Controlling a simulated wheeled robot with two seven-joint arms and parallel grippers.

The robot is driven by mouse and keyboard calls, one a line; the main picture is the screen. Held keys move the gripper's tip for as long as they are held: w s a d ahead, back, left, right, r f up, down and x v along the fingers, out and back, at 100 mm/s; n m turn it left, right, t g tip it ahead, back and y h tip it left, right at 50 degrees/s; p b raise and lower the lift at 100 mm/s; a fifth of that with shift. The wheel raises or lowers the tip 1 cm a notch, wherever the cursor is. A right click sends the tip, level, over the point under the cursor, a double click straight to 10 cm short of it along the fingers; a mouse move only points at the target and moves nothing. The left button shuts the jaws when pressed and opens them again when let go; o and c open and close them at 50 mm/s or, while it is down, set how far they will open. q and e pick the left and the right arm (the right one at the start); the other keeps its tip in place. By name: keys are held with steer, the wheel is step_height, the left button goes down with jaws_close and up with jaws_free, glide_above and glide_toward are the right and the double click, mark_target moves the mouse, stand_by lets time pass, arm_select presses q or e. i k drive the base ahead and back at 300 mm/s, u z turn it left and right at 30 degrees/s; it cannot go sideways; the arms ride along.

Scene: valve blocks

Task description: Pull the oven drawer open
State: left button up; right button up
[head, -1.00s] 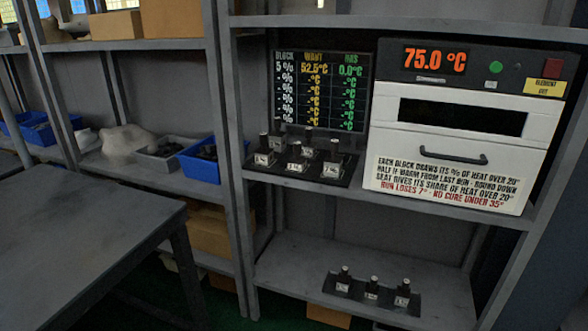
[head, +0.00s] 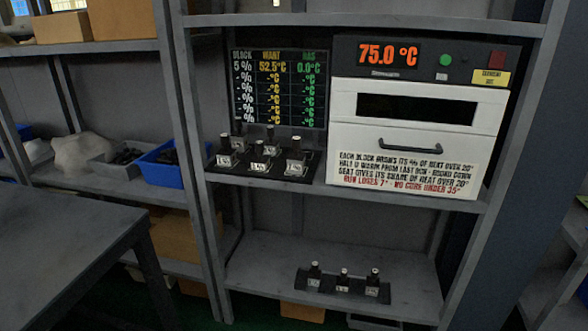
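The oven (head: 418,115) stands on the middle shelf at the right of the head view. Its white drawer front carries a dark bar handle (head: 410,147) and a printed notice below it. The drawer looks shut, flush with the body. A dark window slot lies above the handle. The black top panel shows 75.0 °C, a green button (head: 446,60), a red button and a yellow label. Neither of my grippers is in view.
A display board (head: 278,88) and a black tray (head: 266,172) with several valve blocks stand left of the oven. A lower rack (head: 343,284) holds three blocks. A grey table (head: 65,235) fills the lower left. Blue bins (head: 162,167) sit on the left shelf.

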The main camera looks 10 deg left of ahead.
mark_target(446, 175)
steer(key=u, duration=0.35)
steer(key=i, duration=1)
steer(key=z, duration=0.4)
